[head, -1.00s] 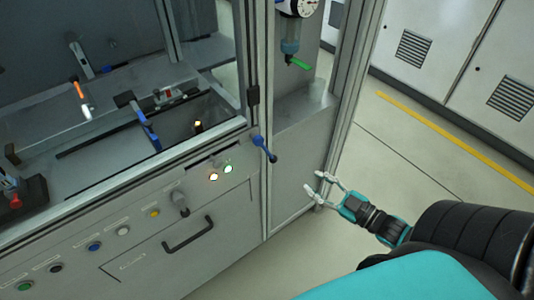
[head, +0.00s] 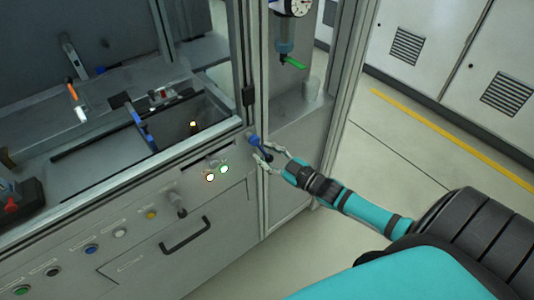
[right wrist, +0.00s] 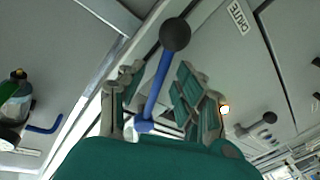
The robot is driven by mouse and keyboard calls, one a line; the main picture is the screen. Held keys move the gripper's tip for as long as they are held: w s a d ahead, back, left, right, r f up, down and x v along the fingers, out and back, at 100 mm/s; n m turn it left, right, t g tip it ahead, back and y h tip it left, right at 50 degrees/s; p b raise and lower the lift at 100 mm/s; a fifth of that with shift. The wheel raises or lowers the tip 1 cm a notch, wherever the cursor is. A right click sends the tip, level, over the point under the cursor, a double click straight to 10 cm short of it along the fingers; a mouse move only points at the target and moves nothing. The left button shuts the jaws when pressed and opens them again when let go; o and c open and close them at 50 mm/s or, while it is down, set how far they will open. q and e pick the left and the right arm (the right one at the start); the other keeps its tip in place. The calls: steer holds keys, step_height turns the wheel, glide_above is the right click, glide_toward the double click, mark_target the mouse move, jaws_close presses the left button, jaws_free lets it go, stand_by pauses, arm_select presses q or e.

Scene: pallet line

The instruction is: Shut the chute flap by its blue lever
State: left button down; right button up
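The blue lever (head: 256,143) is on the machine's front, close to the corner post. In the right wrist view the blue lever (right wrist: 158,82) ends in a dark ball knob and stands between my fingers. My right gripper (head: 266,153) is at the lever, with its fingers apart on either side; the right wrist view also shows this gripper (right wrist: 158,105) open, with no clear grip on the lever. A blue strip (head: 143,128) stands beside a dark opening inside the machine; I cannot tell whether it is the flap. My left gripper is not in view.
A CHUTE label (right wrist: 240,17) is on the panel. A black drawer handle (head: 187,235) and several buttons are lower on the front. Floor on the right is clear.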

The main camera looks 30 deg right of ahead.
jaws_close()
steer(key=shift+a, duration=0.15)
stand_by(0.6)
steer(key=a+m, duration=0.1)
steer(key=m, duration=0.1)
steer(key=a+m, duration=0.1)
steer(key=m, duration=0.1)
steer(key=shift+a+f+t, duration=0.35)
steer(key=shift+f+t, duration=0.05)
steer(key=a+m, duration=0.1)
steer(key=m, duration=0.2)
steer(key=shift+s+a+t, duration=0.1)
steer(key=shift+a+t, duration=0.25)
steer(key=shift+t, duration=0.05)
steer(key=shift+s+a+r+m+t+h+p, duration=0.2)
steer(key=shift+a+m, duration=0.3)
steer(key=shift+m, duration=0.45)
steer(key=shift+w+a+r+m+t+h+p, duration=0.1)
steer(key=shift+a+m+h+p, duration=0.3)
steer(key=shift+m, duration=0.55)
steer(key=shift+a, duration=0.15)
jaws_free()
